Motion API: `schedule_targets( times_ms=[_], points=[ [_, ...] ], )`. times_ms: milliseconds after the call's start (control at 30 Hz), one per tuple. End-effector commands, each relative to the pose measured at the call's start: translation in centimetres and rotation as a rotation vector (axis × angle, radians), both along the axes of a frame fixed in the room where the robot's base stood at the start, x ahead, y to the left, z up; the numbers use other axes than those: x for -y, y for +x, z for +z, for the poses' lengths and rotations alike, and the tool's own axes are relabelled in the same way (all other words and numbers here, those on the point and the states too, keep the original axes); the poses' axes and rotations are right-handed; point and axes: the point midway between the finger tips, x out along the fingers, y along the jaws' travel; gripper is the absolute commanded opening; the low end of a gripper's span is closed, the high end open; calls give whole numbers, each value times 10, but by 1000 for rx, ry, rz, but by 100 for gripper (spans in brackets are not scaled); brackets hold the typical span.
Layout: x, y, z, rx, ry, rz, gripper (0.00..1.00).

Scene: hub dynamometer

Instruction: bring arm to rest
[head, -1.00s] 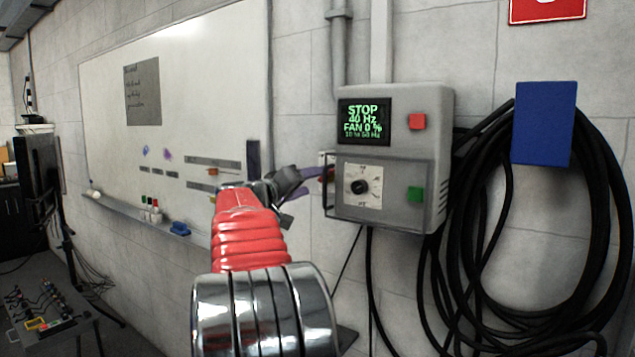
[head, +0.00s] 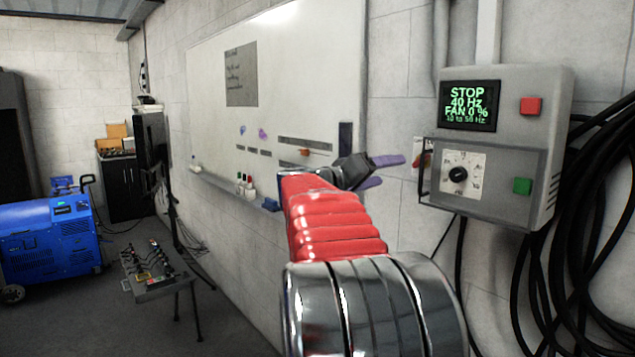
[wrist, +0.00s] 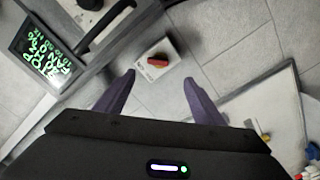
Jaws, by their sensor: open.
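My gripper (head: 392,171) is open, its two purple fingers apart with nothing between them. It is raised in front of the wall, left of the grey control box (head: 556,150). The box display (head: 470,105) reads STOP, 40 Hz, FAN 0 %. In the wrist view the gripper (wrist: 160,79) points at the wall, with a red rotary switch on a white plate (wrist: 158,61) beyond the fingertips. The same switch shows partly in the head view (head: 423,152).
A whiteboard (head: 300,85) hangs on the wall left of the gripper, with a marker ledge below. Black cables (head: 600,230) hang at right.

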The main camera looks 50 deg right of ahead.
Motion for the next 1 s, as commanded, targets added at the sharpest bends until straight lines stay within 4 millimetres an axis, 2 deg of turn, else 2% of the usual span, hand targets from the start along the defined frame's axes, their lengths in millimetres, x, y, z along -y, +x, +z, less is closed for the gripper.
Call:
schedule_targets(
  times_ms=[433,500,567,667,767,867,1000],
  points=[
    [0,1,0,-45,8,2,62],
    [0,1,-6,-72,36,5,62],
    [0,1,-24,-102,88,10,62],
    [-4,0,-65,-150,200,20,62],
    [-18,-6,-105,-184,322,37,62],
    [-43,-8,-140,-204,440,74,62],
    [-90,-7,-183,-220,597,147,62]
  ],
)
